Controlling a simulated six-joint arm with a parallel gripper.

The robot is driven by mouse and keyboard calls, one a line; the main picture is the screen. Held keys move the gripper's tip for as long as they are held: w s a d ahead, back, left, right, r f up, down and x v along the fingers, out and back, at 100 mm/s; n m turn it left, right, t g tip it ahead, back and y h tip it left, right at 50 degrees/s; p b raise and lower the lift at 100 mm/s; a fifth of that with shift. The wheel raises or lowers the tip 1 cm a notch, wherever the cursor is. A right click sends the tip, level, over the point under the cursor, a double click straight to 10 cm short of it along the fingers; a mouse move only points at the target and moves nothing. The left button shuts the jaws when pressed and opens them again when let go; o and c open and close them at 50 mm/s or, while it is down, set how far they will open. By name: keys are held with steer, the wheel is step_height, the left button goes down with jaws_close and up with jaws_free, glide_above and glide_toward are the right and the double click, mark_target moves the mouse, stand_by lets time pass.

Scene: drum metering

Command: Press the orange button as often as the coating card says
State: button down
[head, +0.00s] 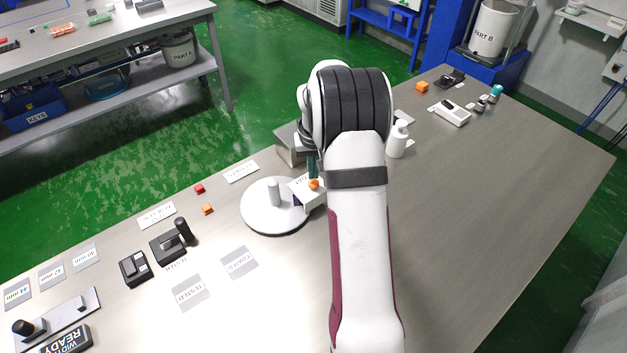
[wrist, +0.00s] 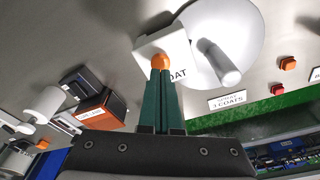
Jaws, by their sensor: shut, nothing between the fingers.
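The orange button (head: 313,184) sits on a white box (head: 303,194) beside the white round plate. In the wrist view the button (wrist: 160,62) is at the tips of my gripper (wrist: 161,70). The green fingers are shut together with nothing between them. The tips look to be at or just over the button; I cannot tell whether it is pressed down. The box front (wrist: 178,75) shows part of a word ending in "OAT". The coating card (head: 241,172) lies near the table's far edge; in the wrist view the card (wrist: 228,100) seems to read "3 COATS", in small print.
The round plate (head: 262,222) carries a grey post (head: 274,192). A red block (head: 199,188) and an orange block (head: 207,209) lie to the left. A white bottle (head: 397,140) stands right of my arm. The table's right front is clear.

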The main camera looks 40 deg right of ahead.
mark_target(313, 182)
steer(key=shift+r, duration=2.45)
steer(key=shift+f, duration=2.45)
steer(key=shift+f, duration=0.1)
